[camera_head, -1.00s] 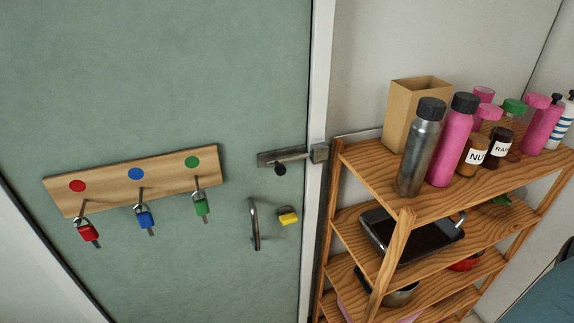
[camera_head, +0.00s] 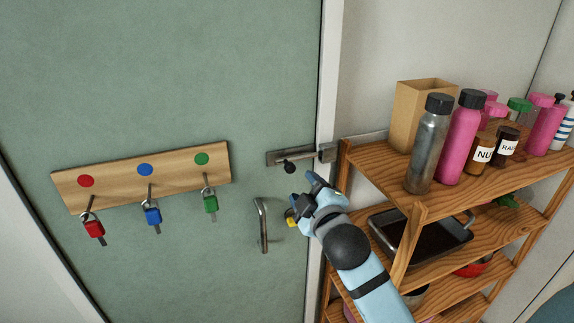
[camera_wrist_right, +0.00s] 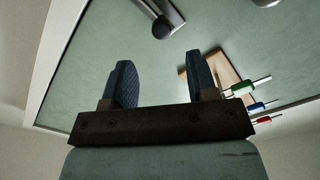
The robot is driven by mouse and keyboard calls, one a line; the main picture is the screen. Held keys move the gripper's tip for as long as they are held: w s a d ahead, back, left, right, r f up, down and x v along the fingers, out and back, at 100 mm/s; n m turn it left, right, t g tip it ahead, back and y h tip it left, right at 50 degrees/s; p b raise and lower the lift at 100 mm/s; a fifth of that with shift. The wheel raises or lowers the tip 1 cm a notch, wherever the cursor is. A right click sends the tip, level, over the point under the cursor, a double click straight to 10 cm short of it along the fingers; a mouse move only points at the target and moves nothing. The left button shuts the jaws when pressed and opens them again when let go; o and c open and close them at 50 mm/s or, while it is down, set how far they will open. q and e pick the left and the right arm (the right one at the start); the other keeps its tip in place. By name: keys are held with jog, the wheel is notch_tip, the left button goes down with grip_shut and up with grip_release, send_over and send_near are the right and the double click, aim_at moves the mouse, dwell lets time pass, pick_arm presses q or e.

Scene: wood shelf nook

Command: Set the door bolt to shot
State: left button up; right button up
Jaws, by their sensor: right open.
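The door bolt (camera_head: 292,156) is a grey metal bar on the green door, with a dark round knob (camera_head: 289,168) hanging below it. A keeper (camera_head: 327,152) sits on the door frame at its right end. My right gripper (camera_head: 306,190) is open and empty, just below and right of the knob, apart from it. In the right wrist view the knob (camera_wrist_right: 161,27) shows ahead of the open fingers (camera_wrist_right: 160,80), towards the top. My left gripper is not in view.
A door handle (camera_head: 262,225) and a yellow lock (camera_head: 292,217), partly hidden by my gripper, are below the bolt. A key board (camera_head: 120,180) with padlocks hangs left. A wooden shelf (camera_head: 400,175) with bottles stands close on the right.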

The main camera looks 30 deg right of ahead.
aim_at(291, 170)
jog(key=p+x, duration=0.1)
jog(key=x, duration=0.9)
jog(key=shift+w, duration=0.4)
grip_shut()
